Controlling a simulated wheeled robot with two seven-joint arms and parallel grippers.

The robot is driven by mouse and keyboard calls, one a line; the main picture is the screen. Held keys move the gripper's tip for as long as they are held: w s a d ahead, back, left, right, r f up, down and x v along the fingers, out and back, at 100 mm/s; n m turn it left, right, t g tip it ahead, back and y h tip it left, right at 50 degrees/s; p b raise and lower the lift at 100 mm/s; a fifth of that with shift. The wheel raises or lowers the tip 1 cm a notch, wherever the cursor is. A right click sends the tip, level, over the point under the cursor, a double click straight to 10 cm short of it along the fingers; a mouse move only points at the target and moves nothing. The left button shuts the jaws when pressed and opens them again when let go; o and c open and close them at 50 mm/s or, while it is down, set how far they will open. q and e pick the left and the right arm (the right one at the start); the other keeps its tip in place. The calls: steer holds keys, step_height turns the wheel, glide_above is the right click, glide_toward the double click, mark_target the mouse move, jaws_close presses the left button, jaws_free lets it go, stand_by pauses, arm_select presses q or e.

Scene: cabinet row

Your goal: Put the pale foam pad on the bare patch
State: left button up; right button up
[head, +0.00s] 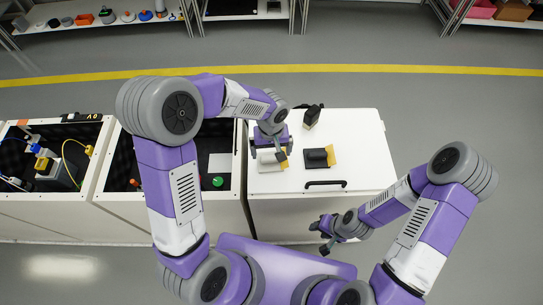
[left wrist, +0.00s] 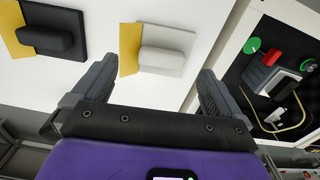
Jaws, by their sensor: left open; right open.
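The pale foam pad (head: 270,160) lies on the white cabinet top, a light plate with a raised block and a yellow strip along one side. It also shows in the left wrist view (left wrist: 168,40). My left gripper (head: 272,149) is open above it; in the left wrist view the pad lies just beyond the spread fingertips (left wrist: 155,76), apart from them. A light grey square (head: 220,163) on the dark lining of the open bay to the left may be the bare patch; I cannot be sure. My right gripper (head: 326,236) is open and empty in front of the cabinet.
A dark pad (head: 318,158) with a yellow strip lies right of the pale one. A black object (head: 312,116) stands behind them. The open bay holds a green knob (left wrist: 255,44) and a grey device (left wrist: 272,75). The cabinet top's right side is clear.

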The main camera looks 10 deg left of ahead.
mark_target(270, 159)
arm_select(q)
steer(key=f, duration=0.2)
steer(key=f+b, duration=0.1)
steer(key=f, duration=0.2)
steer(key=shift+s+a+f, duration=0.1)
steer(key=shift+s+f, duration=0.05)
steer(key=shift+s, duration=0.05)
steer(key=shift+c, duration=0.5)
steer(key=c, duration=0.7)
